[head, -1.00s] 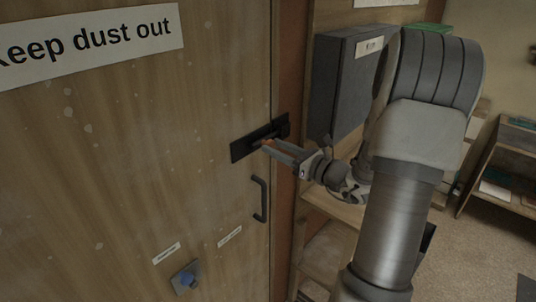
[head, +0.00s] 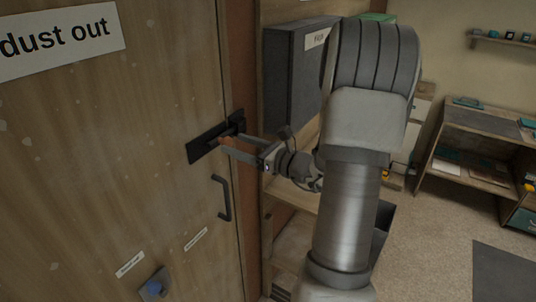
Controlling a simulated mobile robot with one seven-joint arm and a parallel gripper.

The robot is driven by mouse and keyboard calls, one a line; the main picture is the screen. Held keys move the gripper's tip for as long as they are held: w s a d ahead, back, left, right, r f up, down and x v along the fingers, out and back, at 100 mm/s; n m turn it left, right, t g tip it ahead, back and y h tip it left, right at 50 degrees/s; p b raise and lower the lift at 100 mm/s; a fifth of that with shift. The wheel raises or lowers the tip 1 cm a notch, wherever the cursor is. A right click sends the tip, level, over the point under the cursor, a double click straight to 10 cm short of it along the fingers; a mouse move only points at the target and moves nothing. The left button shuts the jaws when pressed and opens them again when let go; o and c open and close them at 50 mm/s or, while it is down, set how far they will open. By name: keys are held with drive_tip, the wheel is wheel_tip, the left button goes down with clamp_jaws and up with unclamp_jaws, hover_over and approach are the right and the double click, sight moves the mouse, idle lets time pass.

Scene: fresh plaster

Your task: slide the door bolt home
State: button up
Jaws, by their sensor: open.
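The door bolt (head: 201,146) is a black plate with a dark bar, mounted on the wooden door (head: 110,170) near its right edge. Its right end reaches the door frame. My gripper (head: 229,144) is open at the right part of the bolt, with its fingers pointing left toward the door. A small orange-brown part shows between the fingertips; I cannot tell whether it belongs to the bolt or the gripper. The fingers hide part of the bolt, and I cannot tell whether they touch it or how far the bar is out.
A black door handle (head: 222,198) is below the bolt. A dark grey box (head: 292,75) stands on a shelf right of the frame. Desks and open carpet (head: 430,215) lie at right.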

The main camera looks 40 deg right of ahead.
drive_tip(key=b+v, duration=0.1)
drive_tip(key=v, duration=1.5)
drive_tip(key=shift+b, duration=0.4)
drive_tip(key=shift+s, duration=0.15)
drive_tip(key=a+f+n+g+y, duration=0.2)
drive_tip(key=a+n+g, duration=0.4)
drive_tip(key=a+n, duration=0.45)
drive_tip(key=a+f+n+g+y, duration=0.15)
drive_tip(key=a+n+g, duration=0.55)
drive_tip(key=a, duration=0.7)
drive_tip(key=s+a+r+n+t+h, duration=0.1)
drive_tip(key=s+r+n+h, duration=0.4)
drive_tip(key=n, duration=0.9)
drive_tip(key=s+h, duration=0.3)
drive_tip(key=h, duration=0.1)
drive_tip(key=shift+s+r+t+h, duration=0.2)
drive_tip(key=shift+r+t+h, duration=0.1)
drive_tip(key=shift+r+h, duration=0.1)
